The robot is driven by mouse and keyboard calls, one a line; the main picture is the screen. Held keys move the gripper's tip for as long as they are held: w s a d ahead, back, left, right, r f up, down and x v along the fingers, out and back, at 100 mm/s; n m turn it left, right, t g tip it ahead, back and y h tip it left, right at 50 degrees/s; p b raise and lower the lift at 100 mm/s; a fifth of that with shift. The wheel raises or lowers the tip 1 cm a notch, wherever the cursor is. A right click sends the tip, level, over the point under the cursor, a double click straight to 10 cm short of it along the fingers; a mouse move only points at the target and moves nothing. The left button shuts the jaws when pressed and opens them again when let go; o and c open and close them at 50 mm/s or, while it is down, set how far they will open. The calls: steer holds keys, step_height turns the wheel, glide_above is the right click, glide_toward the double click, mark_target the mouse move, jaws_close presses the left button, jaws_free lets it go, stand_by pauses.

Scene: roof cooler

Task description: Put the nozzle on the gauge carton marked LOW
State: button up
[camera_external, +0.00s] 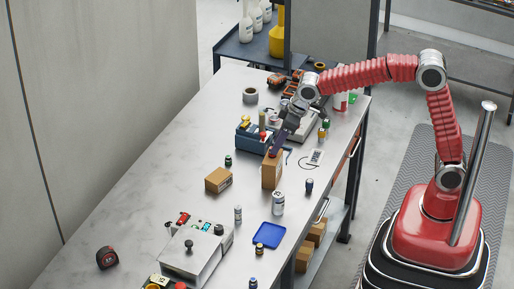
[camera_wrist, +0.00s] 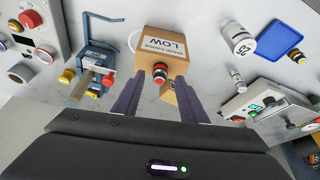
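A tall brown gauge carton (camera_external: 271,172) stands on the bench. In the wrist view its white label reads LOW (camera_wrist: 158,36), seen upside down. A small red and black nozzle (camera_wrist: 160,74) shows at the carton's top, between my fingertips; it appears to rest on the carton. In the external view a bit of red (camera_external: 273,152) shows there, partly hidden by my gripper (camera_external: 277,147). In the wrist view my gripper (camera_wrist: 158,84) is open, its dark fingers apart with a gap on each side of the nozzle.
A second brown carton (camera_external: 218,180) lies to the left. A blue bench device (camera_external: 252,137) stands close behind my gripper. A white can (camera_external: 278,203), a blue tray (camera_external: 269,235) and a grey control box (camera_external: 195,252) are nearer the front. The bench's left side is mostly clear.

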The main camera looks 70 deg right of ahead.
steer(key=v, duration=0.9)
steer(key=shift+s+d+r, duration=0.1)
stand_by(0.4)
steer(key=s+d+f, duration=0.1)
steer(key=s+d, duration=0.2)
steer(key=s, duration=0.6)
steer(key=s+d+f+m, duration=0.1)
steer(key=s+d, duration=0.3)
steer(key=s, duration=0.6)
steer(key=s+d+f+m+t, duration=0.1)
steer(key=s+d, duration=0.3)
steer(key=s, duration=0.5)
steer(key=shift+s+f+h, duration=0.35)
steer(key=shift+h, duration=0.05)
